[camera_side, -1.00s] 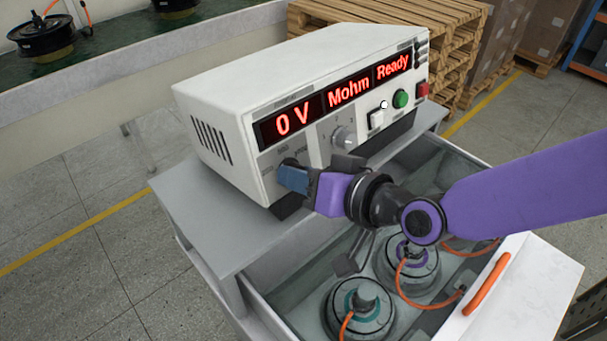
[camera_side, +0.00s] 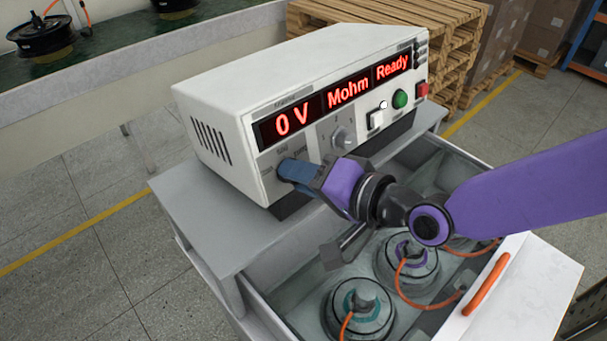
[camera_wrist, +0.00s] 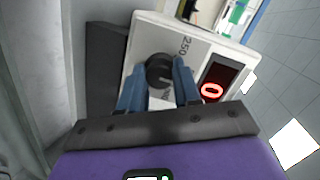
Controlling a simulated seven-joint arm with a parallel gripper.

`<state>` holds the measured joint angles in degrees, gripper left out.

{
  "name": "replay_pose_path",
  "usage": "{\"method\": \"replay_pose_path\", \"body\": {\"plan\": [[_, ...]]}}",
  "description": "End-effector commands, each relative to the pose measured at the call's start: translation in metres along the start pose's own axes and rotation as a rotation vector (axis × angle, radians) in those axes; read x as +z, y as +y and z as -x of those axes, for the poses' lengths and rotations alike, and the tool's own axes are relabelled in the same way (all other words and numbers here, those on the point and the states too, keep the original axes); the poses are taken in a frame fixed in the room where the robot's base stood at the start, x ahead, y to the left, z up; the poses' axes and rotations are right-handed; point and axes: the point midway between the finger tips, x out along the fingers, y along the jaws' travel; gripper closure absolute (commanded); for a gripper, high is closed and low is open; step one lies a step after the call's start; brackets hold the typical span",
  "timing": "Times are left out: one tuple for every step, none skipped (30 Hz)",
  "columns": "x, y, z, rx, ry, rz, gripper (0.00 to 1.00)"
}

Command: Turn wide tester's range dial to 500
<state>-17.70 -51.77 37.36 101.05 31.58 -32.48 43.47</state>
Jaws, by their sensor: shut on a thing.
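The wide tester (camera_side: 300,85) is a white box on a grey stand, its red display reading "0 V", "Mohm" and "Ready". My gripper (camera_side: 283,168) is at the lower left of its front panel, covering the range dial in the side view. In the wrist view my gripper's blue fingers (camera_wrist: 159,90) are shut on the dark round range dial (camera_wrist: 159,68), one on each side. A "250" mark shows on the panel beside the dial. The dial's pointer and its exact setting cannot be made out.
A second knob (camera_side: 343,137), a white switch (camera_side: 376,119), a green button (camera_side: 400,98) and a red switch (camera_side: 421,90) sit to the right on the panel. Below is an open bin with hub motors (camera_side: 358,308) and orange cables. A white lid with an orange handle (camera_side: 486,284) is at right.

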Motion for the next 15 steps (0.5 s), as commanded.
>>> {"method": "replay_pose_path", "body": {"plan": [[-0.0001, 0.0015, -0.0003, 0.003, 0.0, -0.003, 0.98], [-0.0001, 0.0015, -0.0003, 0.003, 0.0, -0.004, 0.98], [-0.0001, 0.0015, -0.0004, 0.003, 0.0, -0.005, 0.98], [-0.0002, 0.0015, -0.0004, 0.003, 0.0, -0.005, 0.98], [-0.0001, 0.0015, -0.0003, 0.003, 0.0, -0.005, 0.98], [-0.0002, 0.0015, -0.0004, 0.003, 0.0, -0.005, 0.98], [-0.0001, 0.0015, -0.0004, 0.003, 0.0, -0.004, 0.98], [-0.0001, 0.0015, -0.0004, 0.003, 0.0, -0.004, 0.98], [-0.0001, 0.0015, -0.0004, 0.003, 0.0, -0.004, 0.98], [-0.0001, 0.0015, -0.0003, 0.003, 0.0, -0.004, 0.98], [-0.0001, 0.0015, -0.0003, 0.003, 0.0, -0.004, 0.98], [-0.0001, 0.0015, -0.0003, 0.003, 0.0, -0.004, 0.58], [-0.0001, 0.0015, -0.0003, 0.003, 0.0, -0.003, 0.48], [-0.0001, 0.0014, -0.0003, 0.003, 0.0, -0.003, 0.42], [-0.0001, 0.0013, -0.0003, 0.002, 0.0, -0.003, 0.42]]}}
